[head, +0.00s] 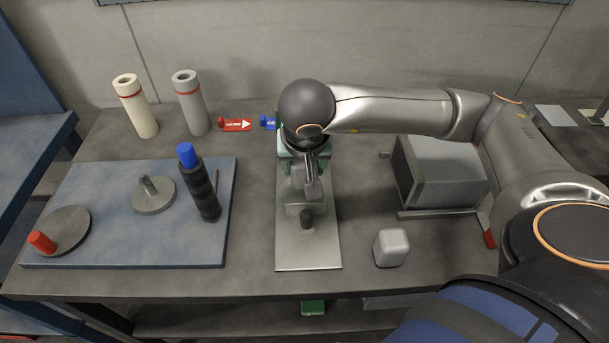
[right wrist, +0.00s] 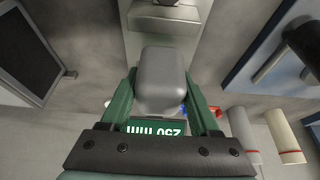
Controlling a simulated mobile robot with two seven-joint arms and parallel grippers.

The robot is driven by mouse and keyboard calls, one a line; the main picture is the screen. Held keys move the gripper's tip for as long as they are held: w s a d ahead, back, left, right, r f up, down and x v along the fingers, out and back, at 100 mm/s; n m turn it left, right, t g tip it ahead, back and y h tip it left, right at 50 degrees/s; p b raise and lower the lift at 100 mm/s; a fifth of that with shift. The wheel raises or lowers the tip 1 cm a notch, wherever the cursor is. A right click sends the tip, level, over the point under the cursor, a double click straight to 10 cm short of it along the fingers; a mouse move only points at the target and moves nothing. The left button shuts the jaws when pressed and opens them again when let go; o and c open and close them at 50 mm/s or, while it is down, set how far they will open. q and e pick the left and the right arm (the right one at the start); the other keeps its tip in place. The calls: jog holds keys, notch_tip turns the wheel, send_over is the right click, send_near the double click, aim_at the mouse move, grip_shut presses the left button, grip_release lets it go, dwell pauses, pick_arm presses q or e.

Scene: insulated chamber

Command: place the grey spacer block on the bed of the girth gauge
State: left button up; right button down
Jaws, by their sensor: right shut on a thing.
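The girth gauge's bed (head: 308,254) is a long, pale metal plate in the middle of the bench. A small carriage with a dark knob (head: 306,217) stands on it. My right gripper (head: 306,166) is over the far part of the gauge, its fingers mostly hidden by my wrist in the head view. In the right wrist view it is shut on a rounded grey block (right wrist: 162,75), held between green fingers above the bed. I cannot tell whether the block touches the bed. A similar light grey block (head: 391,248) sits on the bench, right of the bed. My left gripper is out of view.
A blue-grey board (head: 110,225) at left carries a dark blue-capped cylinder (head: 199,183) and two discs. A cream roll (head: 136,107) and a grey roll (head: 190,103) stand behind. A grey box (head: 440,175) is at right.

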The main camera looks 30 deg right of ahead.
aim_at(304, 177)
jog(key=shift+w+d+f, duration=0.3)
jog(key=shift+w+f, duration=0.1)
jog(key=shift+f, duration=0.15)
notch_tip(304, 177, down, 2)
jog(key=shift+w+d+f, duration=0.1)
jog(key=shift+d+f, duration=0.05)
jog(key=shift+f, duration=0.55)
jog(key=shift+f, duration=0.3)
jog(key=shift+c, duration=0.6)
grip_release()
jog(key=shift+r, duration=0.1)
